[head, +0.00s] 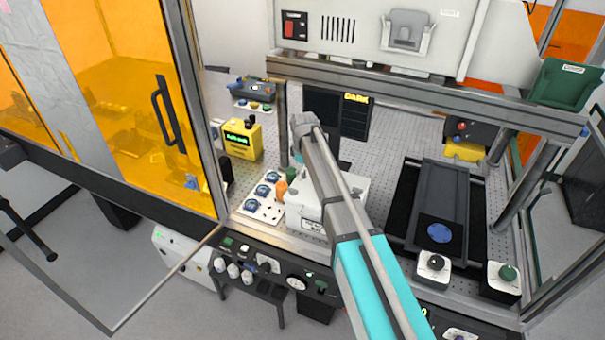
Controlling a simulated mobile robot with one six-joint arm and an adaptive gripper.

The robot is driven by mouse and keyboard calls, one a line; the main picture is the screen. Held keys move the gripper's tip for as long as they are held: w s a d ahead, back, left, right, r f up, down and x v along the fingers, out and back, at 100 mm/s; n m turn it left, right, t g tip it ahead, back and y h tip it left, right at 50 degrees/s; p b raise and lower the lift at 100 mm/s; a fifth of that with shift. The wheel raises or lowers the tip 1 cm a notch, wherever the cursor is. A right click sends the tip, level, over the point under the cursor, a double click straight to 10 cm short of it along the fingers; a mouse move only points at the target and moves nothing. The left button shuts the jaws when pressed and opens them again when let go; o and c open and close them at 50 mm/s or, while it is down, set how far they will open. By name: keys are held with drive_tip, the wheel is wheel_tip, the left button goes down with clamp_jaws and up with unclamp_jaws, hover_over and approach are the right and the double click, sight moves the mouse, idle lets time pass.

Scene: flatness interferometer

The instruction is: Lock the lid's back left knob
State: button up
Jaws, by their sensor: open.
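A white box-like unit (346,192) stands on the perforated bench near the middle, with a label on its front. It may carry the lid, but my arm crosses over it and hides much of its top. A green knob-like part (291,174) and an orange one (281,187) show at its left side. I cannot tell the lid's back left knob apart or see whether it is locked. My arm reaches in from the lower right, and its far end is above the unit's back left. My gripper's fingers cannot be made out; they are hidden behind or below the arm.
A white tray with blue round parts (262,198) lies left of the unit. A yellow instrument (242,139) stands behind it. A black stage with a blue disc (439,233) is at the right. The frame's post (196,100) and overhead beam (420,85) bound the space.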

drive_tip(key=c, duration=1)
drive_tip(key=shift+a, duration=0.15)
drive_tip(key=shift+c, duration=0.8)
